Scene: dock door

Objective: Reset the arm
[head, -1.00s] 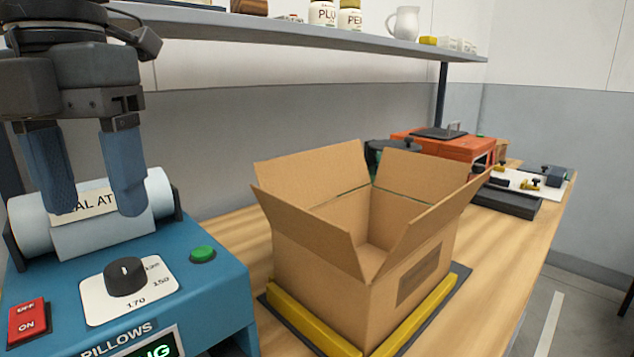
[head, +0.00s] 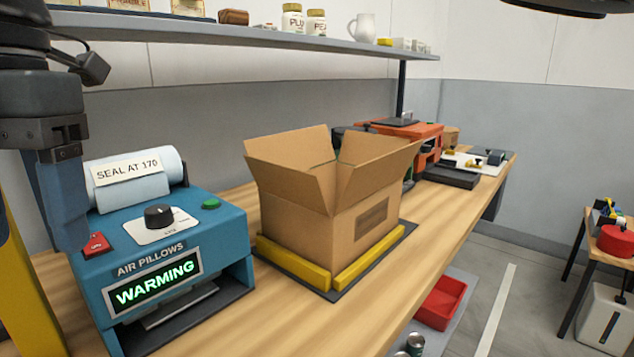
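My gripper (head: 66,200) is at the left edge of the head view, pointing down beside the blue air pillow machine (head: 178,256). One blue finger shows in front of the machine's left side; the other finger is not clearly seen, so its opening cannot be told.
An open empty-looking cardboard box (head: 310,215) stands on a dark mat with yellow rails (head: 293,264). A shelf (head: 250,36) with jars and a white jug (head: 361,27) runs above. An orange machine (head: 425,140) stands farther back. A red bin (head: 441,303) sits below the bench.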

